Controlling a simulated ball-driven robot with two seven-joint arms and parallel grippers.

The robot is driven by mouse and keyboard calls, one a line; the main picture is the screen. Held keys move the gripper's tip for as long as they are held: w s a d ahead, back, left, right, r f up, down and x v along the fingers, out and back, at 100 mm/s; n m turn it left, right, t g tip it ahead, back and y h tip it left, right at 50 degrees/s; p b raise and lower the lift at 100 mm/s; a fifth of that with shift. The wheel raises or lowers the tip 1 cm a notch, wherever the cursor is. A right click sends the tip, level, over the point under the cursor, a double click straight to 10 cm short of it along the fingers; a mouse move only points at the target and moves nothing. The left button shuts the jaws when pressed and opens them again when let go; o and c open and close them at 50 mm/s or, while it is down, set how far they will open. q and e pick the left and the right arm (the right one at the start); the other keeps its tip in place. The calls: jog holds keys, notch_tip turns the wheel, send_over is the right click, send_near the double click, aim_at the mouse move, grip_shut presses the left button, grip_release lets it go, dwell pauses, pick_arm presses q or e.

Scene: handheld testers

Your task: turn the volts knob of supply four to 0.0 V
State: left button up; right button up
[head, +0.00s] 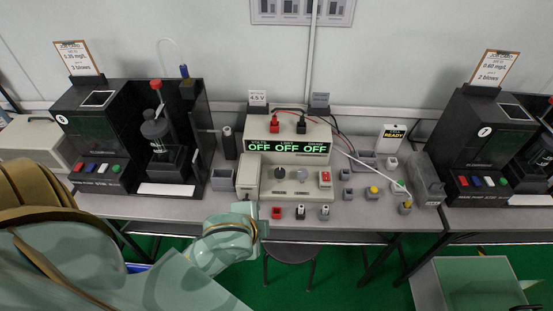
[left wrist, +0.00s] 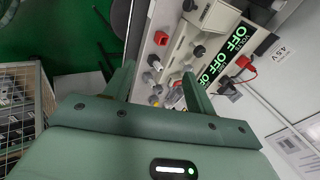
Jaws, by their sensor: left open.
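The power supply (head: 251,171) stands mid-bench, its green display (head: 288,147) reading OFF in three fields. A dark knob (head: 280,172) is under the display's left part, with a grey knob (head: 302,175) to its right. The dark knob also shows in the left wrist view (left wrist: 198,51), its pointer too small to read. I cannot read a supply number. My left gripper (head: 258,222) is at the bench's front edge, below and left of the knobs. In the left wrist view its fingers (left wrist: 158,74) are apart, with nothing between them touching. My right gripper is not in view.
Black testers stand left (head: 112,140) and right (head: 468,150). Red and black plugs (head: 301,127) with leads rise from the supply's top. A stool (head: 290,252) is under the bench.

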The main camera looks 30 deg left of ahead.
pick_arm(q)
jog(key=w+d+f+m+g+h, duration=0.1)
jog(key=w+d+f+m+h, duration=0.25)
jog(key=w+d+m, duration=0.35)
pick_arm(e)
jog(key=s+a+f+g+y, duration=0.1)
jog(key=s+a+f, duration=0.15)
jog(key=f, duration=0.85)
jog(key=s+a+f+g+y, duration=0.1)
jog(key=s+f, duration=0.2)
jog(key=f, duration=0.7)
pick_arm(q)
notch_tip(320, 180, up, 9)
jog(key=m+g+y, duration=0.1)
jog(key=m+g, duration=0.5)
jog(key=m, duration=0.8)
send_over(280, 171)
notch_tip(280, 171, down, 16)
jog(key=b, duration=0.6)
jog(key=shift+f, duration=0.1)
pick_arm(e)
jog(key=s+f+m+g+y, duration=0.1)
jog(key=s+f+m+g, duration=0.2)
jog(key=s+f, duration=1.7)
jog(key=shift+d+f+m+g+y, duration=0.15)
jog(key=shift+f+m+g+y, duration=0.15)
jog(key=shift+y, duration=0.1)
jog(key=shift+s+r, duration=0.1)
pick_arm(q)
jog(key=c, duration=1)
